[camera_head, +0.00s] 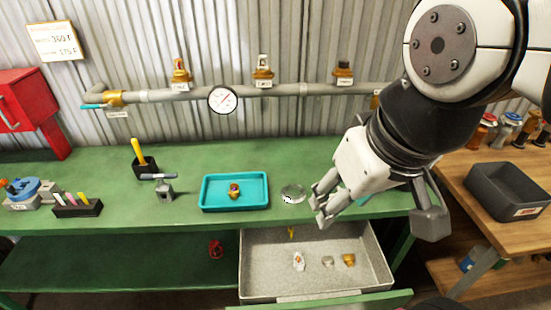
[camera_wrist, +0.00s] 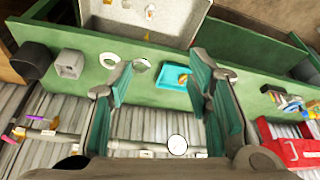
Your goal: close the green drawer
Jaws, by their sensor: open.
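The green drawer (camera_head: 262,278) stands open below the bench, its grey inside showing and its green front panel (camera_head: 340,300) at the bottom edge of the head view. Inside lie several small fittings: a white one (camera_head: 298,262), a grey one (camera_head: 327,261), a brass one (camera_head: 348,260) and a yellow one (camera_head: 291,232). My gripper (camera_head: 320,212) is open and empty, over the bench's front edge near the drawer's back part. In the wrist view, the drawer (camera_wrist: 160,22) lies at the top, beyond my spread fingers (camera_wrist: 160,80); its front is out of that view.
A pipe with a gauge (camera_head: 222,99) runs behind. A wooden table (camera_head: 470,175) with a dark bin (camera_head: 507,190) stands at right.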

